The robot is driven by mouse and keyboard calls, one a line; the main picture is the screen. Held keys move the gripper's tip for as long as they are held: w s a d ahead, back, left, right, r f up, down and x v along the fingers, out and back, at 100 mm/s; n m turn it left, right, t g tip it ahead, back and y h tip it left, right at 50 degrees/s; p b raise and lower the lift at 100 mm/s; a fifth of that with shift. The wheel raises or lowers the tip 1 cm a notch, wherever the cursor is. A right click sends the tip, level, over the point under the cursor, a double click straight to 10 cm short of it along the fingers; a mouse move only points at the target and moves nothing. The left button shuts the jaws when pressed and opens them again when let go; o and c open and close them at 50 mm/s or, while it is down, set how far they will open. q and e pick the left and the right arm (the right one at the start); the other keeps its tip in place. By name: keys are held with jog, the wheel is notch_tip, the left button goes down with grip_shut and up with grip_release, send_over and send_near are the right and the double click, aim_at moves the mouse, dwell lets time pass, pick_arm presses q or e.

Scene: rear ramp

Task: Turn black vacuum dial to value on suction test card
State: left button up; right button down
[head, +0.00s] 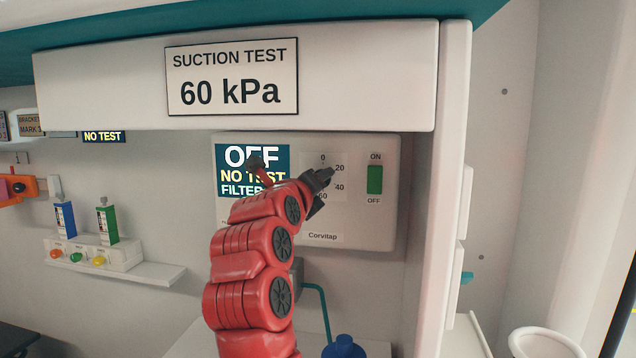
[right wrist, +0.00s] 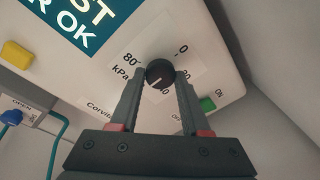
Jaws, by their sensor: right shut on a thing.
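The suction test card (head: 232,77) on the upper panel reads 60 kPa. Below it is the suction unit (head: 362,225), marked Corvitap, with a printed dial scale. In the right wrist view the black vacuum dial (right wrist: 160,72) sits between my right gripper's fingertips, and the jaws are shut on it. Its white mark points down and to the left; 0 and 80 show above it, while the fingers hide part of the scale. In the head view my right gripper (head: 318,180) is at the dial and covers it. My left gripper is not in view.
The unit's screen (head: 226,182) reads OFF, NO TEST, FILTER, partly covered by my arm. A green ON/OFF switch (head: 375,180) is right of the dial. A side wall (head: 450,190) stands close on the right.

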jog(key=shift+c, duration=1.9)
grip_release()
jog(key=b+v, duration=0.1)
jog(key=v, duration=1.6)
jog(key=shift+s+b, duration=0.2)
jog(key=shift+b, duration=0.15)
